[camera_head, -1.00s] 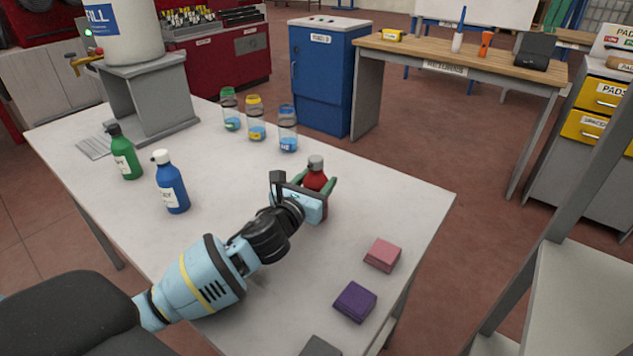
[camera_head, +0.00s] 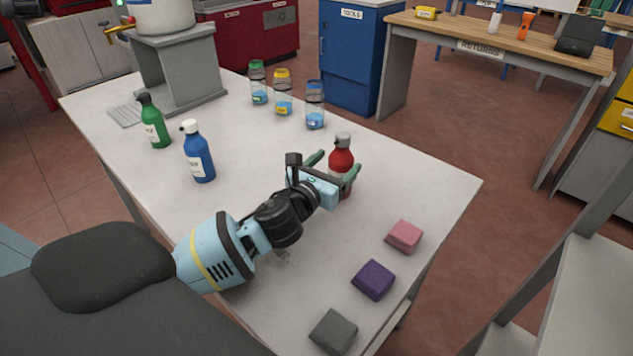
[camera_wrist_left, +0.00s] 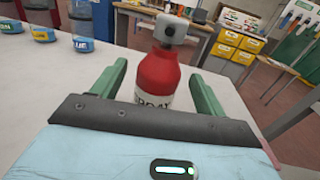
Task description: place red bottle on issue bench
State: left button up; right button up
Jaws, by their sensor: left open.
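The red bottle (camera_head: 341,160), with a grey cap and a white label, stands upright on the white-topped table (camera_head: 270,215) near its right edge. My left gripper (camera_head: 333,166) is open, its green fingers on either side of the bottle. In the left wrist view the red bottle (camera_wrist_left: 157,80) stands between the spread fingers (camera_wrist_left: 159,82), with a visible gap on each side. The bottle's lower part is hidden behind the gripper body. No sign in view reads as issue bench. My right gripper is not in view.
A blue bottle (camera_head: 198,155) and a green bottle (camera_head: 153,122) stand left on the table. Three lidded jars (camera_head: 283,95) stand at the back. Pink (camera_head: 404,236), purple (camera_head: 373,279) and grey (camera_head: 333,331) blocks lie along the right edge. A wooden bench (camera_head: 490,37) stands beyond.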

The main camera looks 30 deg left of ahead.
pick_arm(q)
jog(key=s, duration=0.9)
jog(key=shift+d, duration=0.1)
dwell(1.8)
